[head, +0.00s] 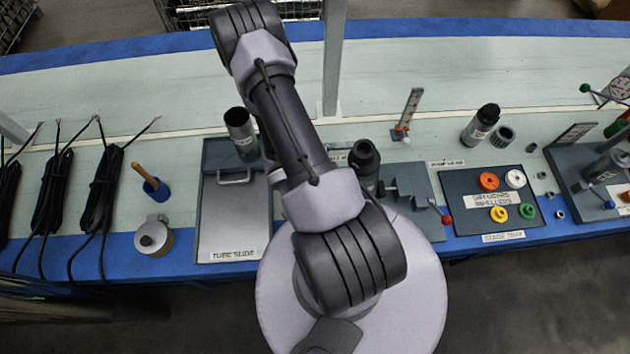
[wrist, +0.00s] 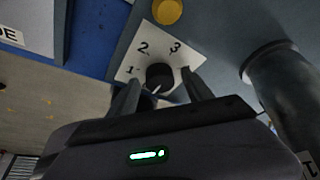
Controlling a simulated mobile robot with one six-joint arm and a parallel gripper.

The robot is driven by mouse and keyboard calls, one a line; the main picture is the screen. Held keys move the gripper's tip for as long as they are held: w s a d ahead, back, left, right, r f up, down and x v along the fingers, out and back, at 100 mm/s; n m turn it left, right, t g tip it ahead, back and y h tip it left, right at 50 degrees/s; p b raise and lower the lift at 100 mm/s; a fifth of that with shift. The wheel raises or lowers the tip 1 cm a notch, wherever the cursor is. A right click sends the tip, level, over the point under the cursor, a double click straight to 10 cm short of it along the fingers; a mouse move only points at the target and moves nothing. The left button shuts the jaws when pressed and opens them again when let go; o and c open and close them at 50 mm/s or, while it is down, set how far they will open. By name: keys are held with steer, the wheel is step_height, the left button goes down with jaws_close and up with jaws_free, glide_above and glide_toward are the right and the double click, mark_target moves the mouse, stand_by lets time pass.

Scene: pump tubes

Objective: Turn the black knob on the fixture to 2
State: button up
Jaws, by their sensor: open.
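The black knob (wrist: 159,76) sits on a white dial plate (wrist: 136,62) marked 1, 2 and 3 in the wrist view. My gripper (wrist: 160,78) is open, with one finger on each side of the knob. The fingertips are close to the knob's sides; I cannot tell whether they touch it. A small white mark shows on the knob's lower edge, but I cannot tell clearly which number it points to. In the head view my arm hides the knob and the gripper.
A round yellow part (wrist: 167,11) is just above the dial in the wrist view, and a dark cylinder (wrist: 285,80) stands to the right. In the head view the tube slide tray (head: 234,240) is left of my arm and the stage tray (head: 465,222) is right.

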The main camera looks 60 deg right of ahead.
steer(key=shift+c, duration=0.5)
jaws_close()
steer(key=m+p, duration=0.1)
steer(key=p, duration=0.2)
steer(key=shift+r, duration=0.35)
steer(key=m+y+p, duration=0.1)
steer(key=p, duration=0.2)
steer(key=shift+s+r+m+p, duration=0.1)
steer(key=shift+m+p, duration=0.2)
steer(key=shift+p, duration=0.05)
steer(key=shift+d+m+t+p, duration=0.1)
steer(key=shift+m+t+p, duration=0.2)
steer(key=shift+m+p, duration=0.45)
steer(key=shift+f+m+y+p, duration=0.4)
steer(key=shift+m+y, duration=0.2)
steer(key=shift+m, duration=0.55)
steer(key=shift+o, duration=0.5)
jaws_free()
